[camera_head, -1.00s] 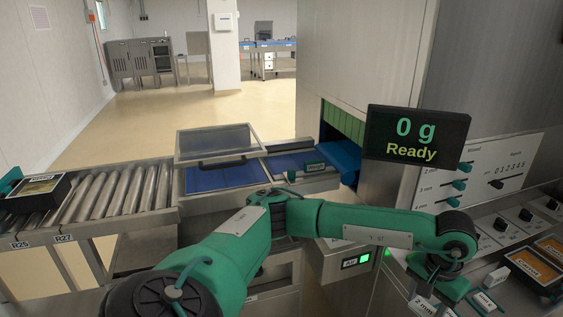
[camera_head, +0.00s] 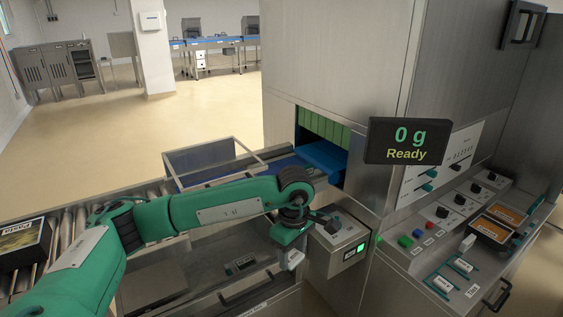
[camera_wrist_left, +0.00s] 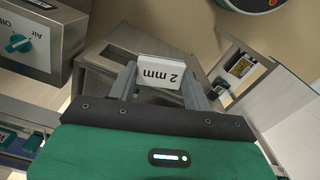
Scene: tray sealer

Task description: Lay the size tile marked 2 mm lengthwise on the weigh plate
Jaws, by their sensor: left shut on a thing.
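My left gripper (camera_head: 291,254) is shut on a white tile marked 2 mm, which shows upside down between the fingers in the left wrist view (camera_wrist_left: 160,73). The tile (camera_head: 294,260) is small and partly hidden in the head view. The gripper is in the air at the left of the control box with the green light, above the open steel bay. I cannot pick out the weigh plate for sure; my arm covers part of the conveyor. The display (camera_head: 407,141) reads 0 g, Ready. My right gripper is not in view.
The control box (camera_head: 337,240) with a knob stands close right of the gripper; it also shows in the wrist view (camera_wrist_left: 22,35). A clear-lidded frame (camera_head: 205,158) stands behind my arm. The right counter holds knobs, coloured buttons, labelled trays (camera_head: 490,229) and small white pieces.

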